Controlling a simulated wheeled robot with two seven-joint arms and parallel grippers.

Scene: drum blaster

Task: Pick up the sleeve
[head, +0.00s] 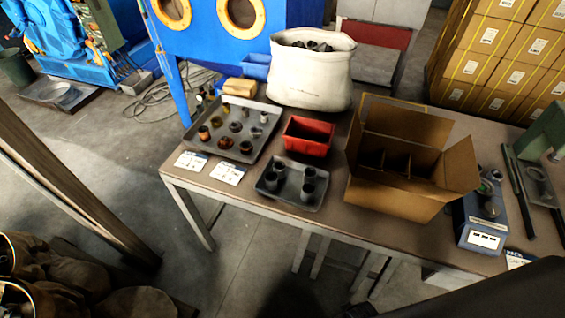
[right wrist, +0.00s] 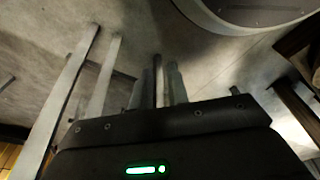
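Several short hollow cylinders, sleeve-like, stand on two grey trays on the table in the head view. The larger tray (head: 262,107) holds brown, dark and pale pieces, among them a brown one (head: 204,133) at its left. Which piece is the sleeve I cannot tell. My right gripper (right wrist: 160,75) shows in the right wrist view above the floor, away from the trays; narrow bars stand close together at its middle. My left gripper is not in view.
A red bin (head: 309,137), an open cardboard box (head: 385,199) with dividers and a white sack (head: 308,78) of dark parts crowd the table (head: 285,225). Two label cards lie along the front left edge.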

